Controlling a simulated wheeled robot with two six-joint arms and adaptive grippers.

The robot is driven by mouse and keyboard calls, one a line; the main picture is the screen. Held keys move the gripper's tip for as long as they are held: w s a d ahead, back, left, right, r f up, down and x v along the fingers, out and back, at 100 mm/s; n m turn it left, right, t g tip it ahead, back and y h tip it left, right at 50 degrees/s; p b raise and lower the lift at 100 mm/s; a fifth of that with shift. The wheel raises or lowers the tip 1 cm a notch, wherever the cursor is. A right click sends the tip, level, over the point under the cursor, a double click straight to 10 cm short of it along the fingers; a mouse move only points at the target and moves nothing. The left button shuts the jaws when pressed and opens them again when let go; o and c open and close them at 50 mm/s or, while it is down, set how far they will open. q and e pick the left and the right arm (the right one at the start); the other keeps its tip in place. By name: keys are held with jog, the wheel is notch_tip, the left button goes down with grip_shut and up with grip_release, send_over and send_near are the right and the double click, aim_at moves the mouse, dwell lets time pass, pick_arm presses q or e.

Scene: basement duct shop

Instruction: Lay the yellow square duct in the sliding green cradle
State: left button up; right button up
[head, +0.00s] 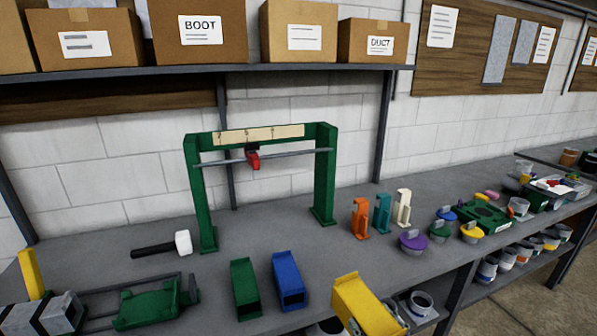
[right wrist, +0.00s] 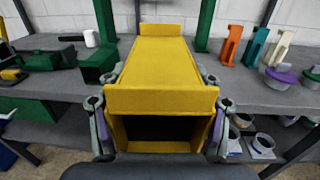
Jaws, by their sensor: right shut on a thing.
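The yellow square duct (head: 362,304) is at the bottom of the head view, in front of the bench edge. It also fills the middle of the right wrist view (right wrist: 160,65), its open end facing the camera. My right gripper (right wrist: 160,110) is shut on it, a finger on each side. The green cradle (head: 150,304) sits on its rails at the bench's lower left, empty and well left of the duct. A grey block (head: 40,315) with an upright yellow plate (head: 30,273) stands at the rails' left end. My left gripper is not in view.
A green duct (head: 245,289) and a blue duct (head: 289,281) lie between the cradle and the yellow duct. A white-headed mallet (head: 183,242) lies behind the cradle. A green frame (head: 196,195) with a crossbar stands behind. Orange, teal and cream upright pieces (head: 360,219) stand right.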

aim_at(370, 317)
jog(key=w+f+h, duration=0.1)
jog(key=w+f+m+h, duration=0.1)
jog(key=w+f+t, duration=0.1)
jog(key=shift+w+d+f+m+h, duration=0.15)
jog(key=shift+w+d+m+h, duration=0.1)
jog(key=shift+w+m+h, duration=0.15)
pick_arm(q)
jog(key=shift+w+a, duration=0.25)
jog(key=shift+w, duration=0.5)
pick_arm(e)
jog(key=w+d+f+m+h, duration=0.2)
jog(key=w+f+m+h, duration=0.1)
jog(key=f+h, duration=0.1)
jog(key=shift+w+f+t+h, duration=0.25)
jog(key=shift+f+t+h, duration=0.05)
jog(key=shift+f, duration=0.15)
